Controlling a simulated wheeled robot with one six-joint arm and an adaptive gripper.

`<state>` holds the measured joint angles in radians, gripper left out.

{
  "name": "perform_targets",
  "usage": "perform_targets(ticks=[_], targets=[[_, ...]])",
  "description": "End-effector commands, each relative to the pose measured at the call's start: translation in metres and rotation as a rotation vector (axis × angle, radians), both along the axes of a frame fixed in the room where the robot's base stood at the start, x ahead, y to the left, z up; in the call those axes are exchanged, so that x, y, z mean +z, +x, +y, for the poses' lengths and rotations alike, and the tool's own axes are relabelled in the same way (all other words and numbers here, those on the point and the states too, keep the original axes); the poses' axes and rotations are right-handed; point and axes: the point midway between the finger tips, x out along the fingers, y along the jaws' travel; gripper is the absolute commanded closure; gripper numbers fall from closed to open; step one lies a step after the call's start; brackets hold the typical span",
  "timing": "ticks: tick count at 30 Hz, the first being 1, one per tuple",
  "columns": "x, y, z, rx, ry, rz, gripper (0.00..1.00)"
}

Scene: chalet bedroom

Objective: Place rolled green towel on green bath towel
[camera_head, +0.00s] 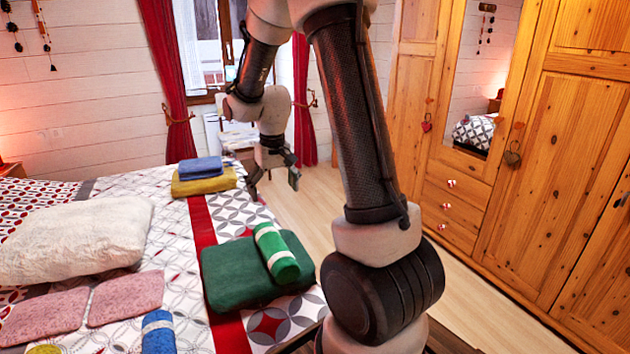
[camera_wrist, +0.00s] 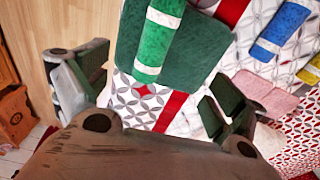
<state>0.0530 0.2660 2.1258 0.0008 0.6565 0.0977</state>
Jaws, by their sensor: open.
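The rolled green towel (camera_head: 276,252), bright green with white bands, lies on top of the folded dark green bath towel (camera_head: 228,278), toward its right side on the bed. In the wrist view the rolled green towel (camera_wrist: 157,40) also lies against the green bath towel (camera_wrist: 192,62). My gripper (camera_head: 272,185) is open and empty, apart from both towels, beyond them near the bed's far right edge. In the wrist view the fingers of my gripper (camera_wrist: 150,100) are spread wide with nothing between them.
A blue folded towel (camera_head: 200,168) lies on a yellow one (camera_head: 205,185) at the bed's far end. A rolled blue towel (camera_head: 158,332), pink towels (camera_head: 125,297) and a white pillow (camera_head: 85,238) lie left. Wooden wardrobes (camera_head: 560,150) stand right, with floor between.

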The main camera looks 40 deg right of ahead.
Motion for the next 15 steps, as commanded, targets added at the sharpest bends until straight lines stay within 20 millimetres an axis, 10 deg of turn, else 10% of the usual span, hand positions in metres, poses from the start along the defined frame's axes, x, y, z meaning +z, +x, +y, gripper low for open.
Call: perform_targets(ticks=[6, 15], targets=[[0.097, -0.079, 0.011, 0.05, -0.008, -0.104, 0.05], [0.154, -0.2, 0.022, 0.116, -0.023, -0.228, 0.05]])
